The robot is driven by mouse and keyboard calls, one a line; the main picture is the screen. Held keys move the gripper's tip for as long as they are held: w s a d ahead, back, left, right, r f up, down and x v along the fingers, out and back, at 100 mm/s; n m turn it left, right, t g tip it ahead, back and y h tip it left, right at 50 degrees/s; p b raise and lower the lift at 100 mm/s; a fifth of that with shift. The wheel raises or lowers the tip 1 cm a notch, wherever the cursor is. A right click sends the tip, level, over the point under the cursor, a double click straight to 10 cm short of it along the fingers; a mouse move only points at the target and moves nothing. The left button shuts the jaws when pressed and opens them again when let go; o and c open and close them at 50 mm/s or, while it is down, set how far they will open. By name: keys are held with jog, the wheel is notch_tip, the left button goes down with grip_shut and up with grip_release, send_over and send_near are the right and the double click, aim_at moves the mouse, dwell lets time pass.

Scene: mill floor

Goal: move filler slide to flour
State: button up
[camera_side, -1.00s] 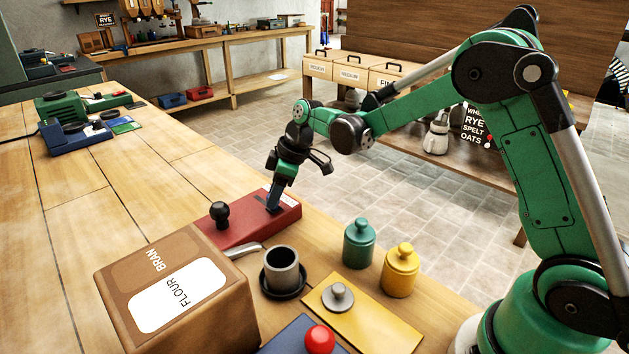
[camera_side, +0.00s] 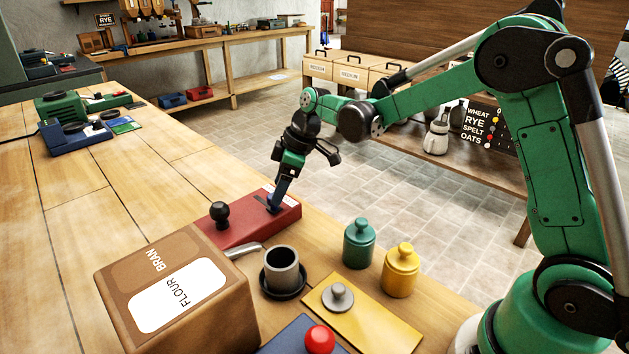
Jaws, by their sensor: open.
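A red box (camera_side: 238,232) lies on the bench with a black ball knob (camera_side: 219,214) at its left. Toward its right end is a dark slot with a pale label strip (camera_side: 285,195); the lettering is too small to read. My gripper (camera_side: 275,206) is open, pointing down with its tips at this slot. Whether they touch anything there, or straddle a slide piece, I cannot tell. A brown box (camera_side: 228,318) in front carries two panels: FLOUR (camera_side: 180,296) is bright white, BRAN (camera_side: 152,262) is dull brown.
A grey cup (camera_side: 282,268) on a dark saucer, a green jar (camera_side: 359,244) and a yellow jar (camera_side: 400,270) stand right of the red box. A yellow plate with a grey knob (camera_side: 338,297) and a red button (camera_side: 319,340) are nearer.

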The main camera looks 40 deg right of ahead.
jog(key=shift+v, duration=1.75)
jog(key=s+r+m+t+h, duration=0.3)
jog(key=s+m, duration=0.6)
jog(key=s, duration=0.6)
jog(key=shift+s+a+t, duration=0.3)
jog(key=shift+a+t, duration=0.2)
